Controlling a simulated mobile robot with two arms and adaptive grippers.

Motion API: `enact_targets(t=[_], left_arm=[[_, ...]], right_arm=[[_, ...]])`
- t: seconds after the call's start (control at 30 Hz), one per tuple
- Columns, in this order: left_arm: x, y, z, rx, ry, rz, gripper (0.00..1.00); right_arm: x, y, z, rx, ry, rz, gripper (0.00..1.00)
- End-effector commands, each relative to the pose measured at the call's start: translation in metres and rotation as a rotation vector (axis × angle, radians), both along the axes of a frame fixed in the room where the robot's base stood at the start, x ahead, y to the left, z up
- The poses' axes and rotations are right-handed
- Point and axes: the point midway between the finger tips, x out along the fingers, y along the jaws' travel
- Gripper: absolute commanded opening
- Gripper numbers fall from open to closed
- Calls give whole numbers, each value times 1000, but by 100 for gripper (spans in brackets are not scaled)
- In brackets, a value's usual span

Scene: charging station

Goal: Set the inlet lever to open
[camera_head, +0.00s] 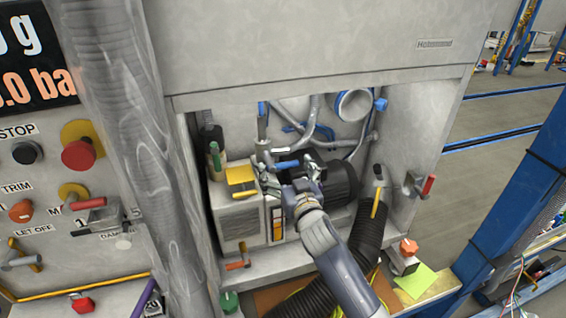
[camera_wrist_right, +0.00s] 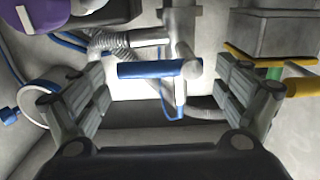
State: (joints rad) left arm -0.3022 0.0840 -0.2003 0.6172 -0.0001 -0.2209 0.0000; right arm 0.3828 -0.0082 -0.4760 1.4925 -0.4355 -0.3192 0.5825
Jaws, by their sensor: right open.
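A blue-handled lever (camera_head: 287,164) sits on a grey pipe inside the recess of the cabinet; no readable label marks it as the inlet lever. It also shows in the right wrist view (camera_wrist_right: 146,69), its handle lying crosswise in the picture. My right gripper (camera_head: 287,178) reaches into the recess from below, just in front of this lever. In the wrist view its fingers (camera_wrist_right: 160,76) are spread apart, one on each side of the blue handle, with visible gaps and nothing held. My left gripper is not in view.
A black motor (camera_head: 338,180) is close to the right of my gripper, and a yellow-topped part (camera_head: 240,178) is to its left. A black corrugated hose (camera_head: 368,235) runs beside my forearm. A red-handled valve (camera_head: 427,186) is on the cabinet's right edge. Knobs fill the left panel.

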Motion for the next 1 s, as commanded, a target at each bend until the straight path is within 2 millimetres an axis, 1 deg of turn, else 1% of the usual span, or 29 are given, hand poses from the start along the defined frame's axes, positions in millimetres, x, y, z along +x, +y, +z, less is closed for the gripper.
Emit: enact_targets(t=[0.1,0.2,0.33,0.57,0.6,0.63,0.67,0.7,0.77,0.8,0.87,0.9,1.0], left_arm=[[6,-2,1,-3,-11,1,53],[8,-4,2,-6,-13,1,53],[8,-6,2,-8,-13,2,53],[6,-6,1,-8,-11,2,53],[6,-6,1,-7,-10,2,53],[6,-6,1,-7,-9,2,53],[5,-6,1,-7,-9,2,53],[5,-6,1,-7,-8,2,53],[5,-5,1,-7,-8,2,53],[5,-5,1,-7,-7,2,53],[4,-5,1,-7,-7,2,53],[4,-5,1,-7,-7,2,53],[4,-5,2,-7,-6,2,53]], right_arm=[[12,4,0,1,-1,0,92],[17,6,0,1,1,0,92],[20,7,0,1,0,0,92],[21,7,0,1,0,0,92],[21,7,0,1,0,0,90],[21,7,0,1,0,0,83],[21,7,0,1,0,0,77],[21,7,0,1,0,0,68],[20,7,0,1,0,0,54],[20,7,0,1,0,0,45],[20,7,0,1,0,0,31],[20,7,0,1,0,1,29],[20,6,0,-1,0,0,29]])
